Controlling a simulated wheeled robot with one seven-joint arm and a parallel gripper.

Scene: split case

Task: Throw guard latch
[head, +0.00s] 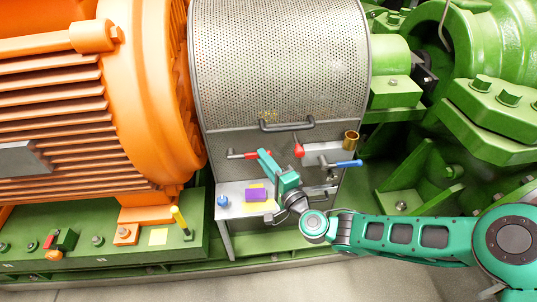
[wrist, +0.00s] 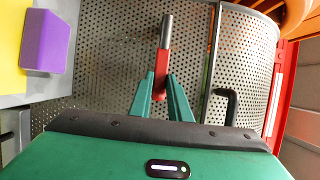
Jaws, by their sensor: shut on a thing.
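My gripper (head: 262,156) is at the lower front of the perforated guard (head: 280,60). Its green fingers are shut on a red-gripped lever (head: 250,155), which lies roughly level at the guard's lower left. In the wrist view, the red grip (wrist: 161,68) sits between the fingertips, and a bare metal rod (wrist: 167,32) sticks out beyond it. The fingers hide part of the grip. I cannot tell which lever is the guard latch. Another red-tipped lever (head: 299,150) stands upright to the right, and a blue-handled lever (head: 348,163) points right.
A dark bar handle (head: 287,126) is above my gripper. A purple block (head: 257,194), yellow sheet and blue knob (head: 222,200) are on the shelf below. A brass cup (head: 351,138) is at right. An orange motor (head: 90,90) and a yellow-handled lever (head: 178,217) are at left.

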